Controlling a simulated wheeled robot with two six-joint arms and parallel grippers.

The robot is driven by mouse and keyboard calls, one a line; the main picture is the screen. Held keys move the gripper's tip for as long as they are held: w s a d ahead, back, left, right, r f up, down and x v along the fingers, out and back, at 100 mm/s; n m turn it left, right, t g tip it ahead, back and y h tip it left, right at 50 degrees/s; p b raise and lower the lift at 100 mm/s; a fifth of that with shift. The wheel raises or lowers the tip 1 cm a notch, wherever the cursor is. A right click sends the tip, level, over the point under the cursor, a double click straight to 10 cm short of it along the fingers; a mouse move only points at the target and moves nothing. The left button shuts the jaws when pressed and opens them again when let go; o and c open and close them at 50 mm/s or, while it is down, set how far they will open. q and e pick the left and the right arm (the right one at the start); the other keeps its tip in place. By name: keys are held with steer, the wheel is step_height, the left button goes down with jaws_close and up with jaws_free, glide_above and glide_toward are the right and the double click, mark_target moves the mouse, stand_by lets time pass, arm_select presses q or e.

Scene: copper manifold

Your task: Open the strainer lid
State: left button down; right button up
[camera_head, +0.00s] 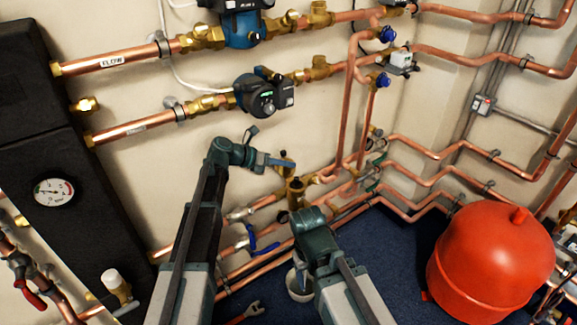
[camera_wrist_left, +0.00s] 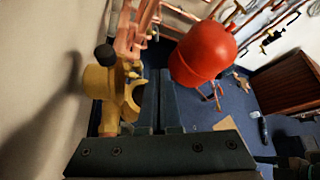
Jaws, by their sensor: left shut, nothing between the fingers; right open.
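The brass strainer (camera_head: 296,194) stands on the lower copper pipe run near the middle of the head view. A smaller brass part with a dark knob (camera_head: 285,166) shows just above it. In the left wrist view a large brass piece (camera_wrist_left: 103,88) with a black knob (camera_wrist_left: 105,55) is close at the left of the fingers; I cannot tell whether it is the lid. My left gripper (camera_head: 287,162) is shut and empty beside the brass part; its fingers also show in the left wrist view (camera_wrist_left: 160,82). My right gripper (camera_head: 302,272) is open, lower down, partly hidden by its wrist.
A white bucket (camera_head: 298,290) stands on the blue floor under the right gripper. A red tank (camera_head: 490,250) is at the right. Copper pipes cross the wall; a pump (camera_head: 253,95) hangs above.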

stand_by(0.7)
arm_select(q)
steer(key=shift+s+r, duration=0.25)
steer(key=shift+s, duration=0.1)
steer(key=s+a, duration=0.3)
steer(key=a, duration=0.5)
steer(key=shift+s+a+f, duration=0.15)
steer(key=shift+s+f, duration=0.25)
steer(key=shift+f, duration=0.05)
arm_select(e)
steer(key=shift+s+d+f, duration=0.1)
steer(key=shift+d+f, duration=0.1)
steer(key=shift+d, duration=0.4)
